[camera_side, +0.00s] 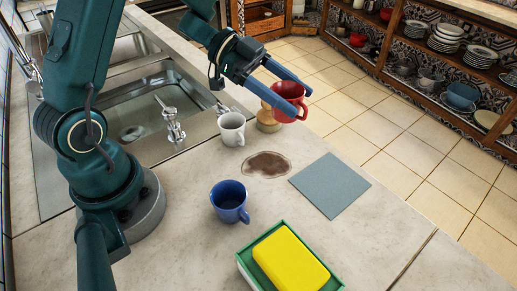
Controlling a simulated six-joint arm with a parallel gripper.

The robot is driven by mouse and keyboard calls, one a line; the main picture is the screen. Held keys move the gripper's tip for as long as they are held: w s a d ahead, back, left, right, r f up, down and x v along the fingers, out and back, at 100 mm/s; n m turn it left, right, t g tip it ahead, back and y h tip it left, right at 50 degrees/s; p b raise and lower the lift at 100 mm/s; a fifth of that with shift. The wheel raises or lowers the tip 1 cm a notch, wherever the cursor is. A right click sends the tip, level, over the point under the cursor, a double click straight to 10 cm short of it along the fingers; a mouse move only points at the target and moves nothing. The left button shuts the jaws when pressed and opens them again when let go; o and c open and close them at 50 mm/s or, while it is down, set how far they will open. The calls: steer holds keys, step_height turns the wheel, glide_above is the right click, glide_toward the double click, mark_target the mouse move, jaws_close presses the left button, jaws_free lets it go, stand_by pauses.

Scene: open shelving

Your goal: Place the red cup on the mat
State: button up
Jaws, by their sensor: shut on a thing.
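The red cup (285,105) is held upright between the blue fingers of my gripper (290,103). My gripper is shut on it, and a finger hides part of its side. The cup is near the far right edge of the counter, beyond the mat. It looks raised, but its exact height is hard to tell. The mat (330,185) is a flat grey-blue square on the counter, nearer the camera than the cup. Nothing lies on the mat.
A white cup (232,129), a blue cup (229,201) and a brown stain (268,164) are left of the mat. A wooden object (267,120) stands beside the red cup. A yellow sponge (290,262) sits in a green tray (248,270) in front. The sink (140,110) lies left.

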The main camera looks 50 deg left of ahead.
steer(key=d+f, duration=0.2)
steer(key=d, duration=0.1)
steer(key=d+f, duration=0.2)
steer(key=d, duration=0.2)
steer(key=d+f, duration=0.2)
steer(key=d, duration=0.2)
steer(key=shift+d+f, duration=0.2)
steer(key=shift+f, duration=2.2)
steer(key=shift+f, duration=0.15)
steer(key=o, duration=1.4)
